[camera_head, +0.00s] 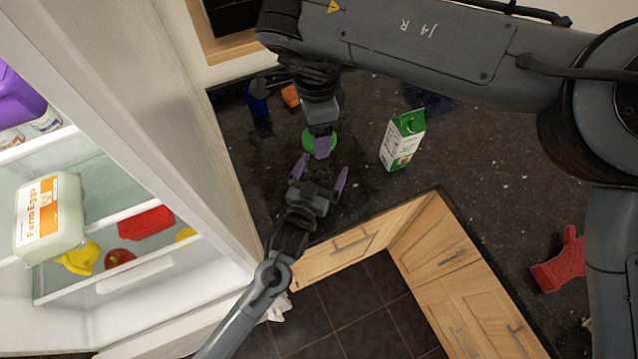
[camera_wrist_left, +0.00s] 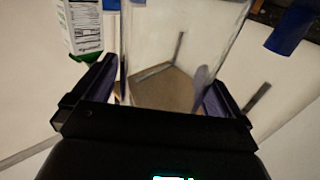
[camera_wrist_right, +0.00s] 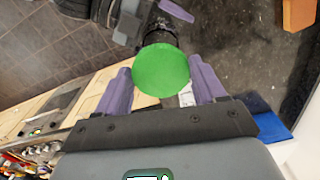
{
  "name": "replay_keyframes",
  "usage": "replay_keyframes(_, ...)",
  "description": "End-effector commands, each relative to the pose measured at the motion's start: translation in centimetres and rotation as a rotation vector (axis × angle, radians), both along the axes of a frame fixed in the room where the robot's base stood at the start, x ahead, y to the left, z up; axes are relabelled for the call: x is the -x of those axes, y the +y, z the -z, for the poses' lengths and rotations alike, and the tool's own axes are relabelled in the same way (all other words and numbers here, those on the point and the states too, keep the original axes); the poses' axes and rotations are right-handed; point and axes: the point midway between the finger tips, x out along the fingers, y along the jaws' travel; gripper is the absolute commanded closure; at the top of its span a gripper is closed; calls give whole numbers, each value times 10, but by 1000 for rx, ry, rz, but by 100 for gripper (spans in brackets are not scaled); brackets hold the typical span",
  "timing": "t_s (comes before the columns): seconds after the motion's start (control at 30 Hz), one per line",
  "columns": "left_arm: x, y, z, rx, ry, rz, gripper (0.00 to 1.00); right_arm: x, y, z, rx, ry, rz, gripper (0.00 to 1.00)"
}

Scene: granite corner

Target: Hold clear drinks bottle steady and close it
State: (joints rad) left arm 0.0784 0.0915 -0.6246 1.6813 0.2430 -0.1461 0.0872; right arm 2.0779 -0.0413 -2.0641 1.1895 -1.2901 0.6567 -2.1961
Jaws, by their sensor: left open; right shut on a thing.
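The clear drinks bottle (camera_wrist_left: 185,40) shows in the left wrist view as a see-through body between my left fingers; in the head view I cannot make out its outline. My left gripper (camera_head: 320,172) is open, with its purple fingers on either side of the bottle. My right gripper (camera_head: 321,152) is shut on a round green lid (camera_head: 309,141). The lid also fills the space between the purple fingers in the right wrist view (camera_wrist_right: 161,70). It hides what is under it, so I cannot tell whether it touches the bottle's mouth.
A green and white carton (camera_head: 403,140) stands on the dark granite counter (camera_head: 470,170), right of the grippers. A blue object (camera_head: 257,101) and an orange block (camera_head: 290,96) lie behind. A red object (camera_head: 560,265) is at the right. The open fridge (camera_head: 150,130) borders the left.

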Motion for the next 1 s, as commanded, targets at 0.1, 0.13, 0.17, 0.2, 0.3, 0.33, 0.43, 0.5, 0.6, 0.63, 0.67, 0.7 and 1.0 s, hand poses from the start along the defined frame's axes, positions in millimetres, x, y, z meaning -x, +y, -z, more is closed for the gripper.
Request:
replay_keyframes(0.1,0,0,0,0,0,0,0,0,0,0,0,0,0,59)
replay_keyframes(0.13,0,0,0,0,0,0,0,0,0,0,0,0,0,59)
replay_keyframes(0.17,0,0,0,0,0,0,0,0,0,0,0,0,0,59)
replay_keyframes(0.2,0,0,0,0,0,0,0,0,0,0,0,0,0,59)
replay_keyframes(0.3,0,0,0,0,0,0,15,0,0,0,0,0,0,59)
replay_keyframes(0.33,0,0,0,0,0,0,20,0,0,0,0,0,0,59)
replay_keyframes(0.43,0,0,0,0,0,0,35,0,0,0,0,0,0,59)
replay_keyframes(0.5,0,0,0,0,0,0,46,0,0,0,0,0,0,59)
replay_keyframes(0.6,0,0,0,0,0,0,61,0,0,0,0,0,0,59)
replay_keyframes(0.63,0,0,0,0,0,0,66,0,0,0,0,0,0,59)
replay_keyframes(0.67,0,0,0,0,0,0,70,0,0,0,0,0,0,59)
replay_keyframes(0.7,0,0,0,0,0,0,77,0,0,0,0,0,0,59)
replay_keyframes(1.0,0,0,0,0,0,0,78,0,0,16,-1,2,-1,59)
